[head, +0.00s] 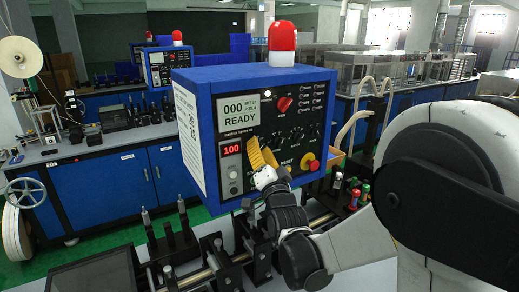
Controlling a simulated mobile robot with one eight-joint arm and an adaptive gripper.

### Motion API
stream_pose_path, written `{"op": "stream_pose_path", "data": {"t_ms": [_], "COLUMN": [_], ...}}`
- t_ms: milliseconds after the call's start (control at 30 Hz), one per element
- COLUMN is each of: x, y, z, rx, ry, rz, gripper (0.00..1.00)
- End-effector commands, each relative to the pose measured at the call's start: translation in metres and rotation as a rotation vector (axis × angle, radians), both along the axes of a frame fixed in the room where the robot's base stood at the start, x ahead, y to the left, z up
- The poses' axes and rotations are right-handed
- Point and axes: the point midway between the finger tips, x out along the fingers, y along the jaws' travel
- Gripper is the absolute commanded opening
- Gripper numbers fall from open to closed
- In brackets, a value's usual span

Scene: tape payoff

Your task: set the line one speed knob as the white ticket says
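A blue control box (215,74) with a black front panel stands in the middle of the head view. Its grey screen (238,113) reads "000" and "READY". A red display (231,149) below it reads "100". A red knob (284,104) sits at the panel's upper middle. My gripper (257,150), with yellow fingers, is in front of the panel, right of the red display. It hides the panel behind it, and I cannot tell whether it touches or grips a knob. No line one speed label is readable. I cannot clearly make out a white ticket; the box's left side (188,125) is whitish with small print.
A red button (309,162) on yellow is at the panel's lower right. A red beacon (281,43) tops the box. Metal rods and black brackets (215,262) stand below. Red and green pieces (354,198) are at the right. A blue bench (120,178) is behind left.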

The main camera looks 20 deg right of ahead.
Motion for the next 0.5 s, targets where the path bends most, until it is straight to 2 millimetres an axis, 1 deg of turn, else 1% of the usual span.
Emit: {"op": "stream_pose_path", "data": {"t_ms": [167,267,367,500], "x": [-0.001,-0.008,-0.023,-0.054], "y": [0.0,0.0,0.0,0.001], "z": [-0.001,-0.003,-0.007,-0.016], "rx": [0.0,0.0,0.0,0.0], "ry": [0.001,0.001,0.001,0.001], "rz": [0.0,0.0,0.0,0.0], "gripper": [0.32,0.32,0.32,0.32]}}
